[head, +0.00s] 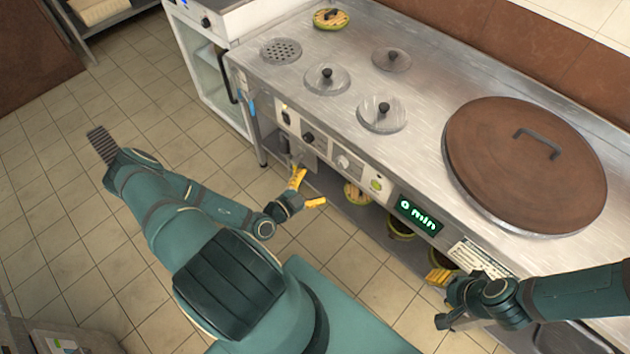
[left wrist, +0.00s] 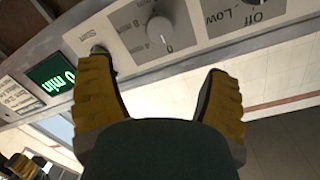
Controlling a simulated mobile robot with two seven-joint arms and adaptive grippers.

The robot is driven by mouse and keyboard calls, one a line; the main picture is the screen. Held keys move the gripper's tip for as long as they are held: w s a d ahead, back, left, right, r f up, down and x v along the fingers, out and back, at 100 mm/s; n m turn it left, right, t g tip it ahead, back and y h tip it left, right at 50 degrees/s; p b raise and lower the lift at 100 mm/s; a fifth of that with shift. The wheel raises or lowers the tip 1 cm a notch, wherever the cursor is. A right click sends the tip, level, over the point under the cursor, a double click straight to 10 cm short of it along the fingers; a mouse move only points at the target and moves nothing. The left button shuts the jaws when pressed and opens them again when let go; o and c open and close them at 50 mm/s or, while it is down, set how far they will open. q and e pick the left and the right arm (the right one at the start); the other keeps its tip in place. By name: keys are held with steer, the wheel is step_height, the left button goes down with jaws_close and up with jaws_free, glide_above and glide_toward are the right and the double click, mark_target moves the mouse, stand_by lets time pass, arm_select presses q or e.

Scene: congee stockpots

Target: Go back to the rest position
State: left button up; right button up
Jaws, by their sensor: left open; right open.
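My left gripper (head: 307,190) is open and empty, in front of the cooker's control panel (head: 325,148) and apart from it in the head view. In the left wrist view its two yellow fingers (left wrist: 160,85) are spread below the panel, with nothing between them. My right gripper (head: 440,277) is open by the cooker's front, below the display, partly hidden by its own wrist. A timer knob (left wrist: 160,30) is on the panel.
The steel counter (head: 440,80) holds a large brown round lid (head: 525,165) and several small lids. Yellow-rimmed pots (head: 357,194) stand on a shelf under the counter. A white cabinet (head: 205,75) stands at the back left. Open tiled floor (head: 70,240) lies left of my arm.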

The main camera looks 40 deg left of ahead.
arm_select(q)
steer(key=s+d+r+m+g+h, duration=0.25)
steer(key=d+m+g+h, duration=0.45)
steer(key=d+m+h, duration=0.7)
steer(key=s+d+m+g+y, duration=0.4)
steer(key=s+m+g, duration=0.15)
steer(key=m, duration=0.85)
steer(key=s+d+m+g+y, duration=0.4)
steer(key=m+g, duration=0.3)
steer(key=m, duration=0.8)
steer(key=w+r+m+t+y, duration=0.2)
steer(key=w+m, duration=0.1)
steer(key=m, duration=0.6)
steer(key=w+d+r+m+t+y, duration=0.1)
steer(key=w+r+m+t+y, duration=0.1)
steer(key=m, duration=0.8)
steer(key=shift+w+d+r, duration=0.2)
steer(key=shift+w+r, duration=0.05)
steer(key=shift+w, duration=0.65)
